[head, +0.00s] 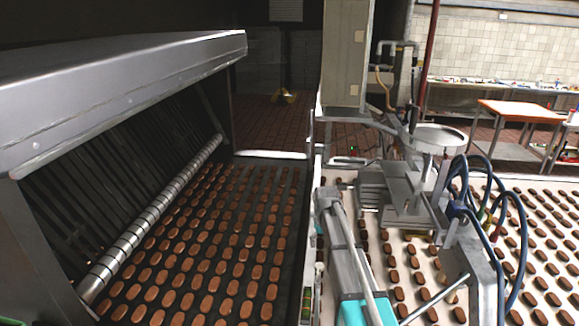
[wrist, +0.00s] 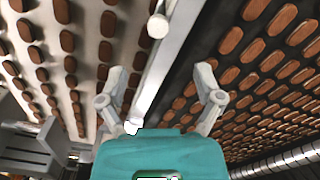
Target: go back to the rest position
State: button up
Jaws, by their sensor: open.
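My gripper (wrist: 160,80) shows in the wrist view, with two grey fingers spread apart and a teal body below them. It is open, and nothing shows between the fingers but the pale rail (wrist: 168,55) behind them. In the head view a teal and grey part (head: 352,270) is at the bottom centre; I cannot tell for sure whether it is my arm. Brown oval biscuits (head: 210,235) lie in rows on the dark belt (head: 262,170). More biscuits (head: 540,235) lie on the pale belt (head: 400,245) to the right.
A large metal hood (head: 120,80) with a roller (head: 150,215) stands over the left side. A metal machine with blue hoses (head: 500,215) crosses the pale belt. An orange-topped table (head: 520,110) stands at the back right. Tiled floor (head: 275,120) shows behind the belts.

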jog(key=s+f+m+b, duration=0.1)
jog(key=s+f+b, duration=0.5)
jog(key=s, duration=0.6)
jog(key=s+f+m+b, duration=0.1)
jog(key=s+f+b, duration=0.5)
jog(key=s, duration=0.6)
jog(key=shift+s+a+f+b, duration=0.25)
jog(key=shift+f+b, duration=0.1)
jog(key=shift+f, duration=0.35)
jog(key=shift+c, duration=0.3)
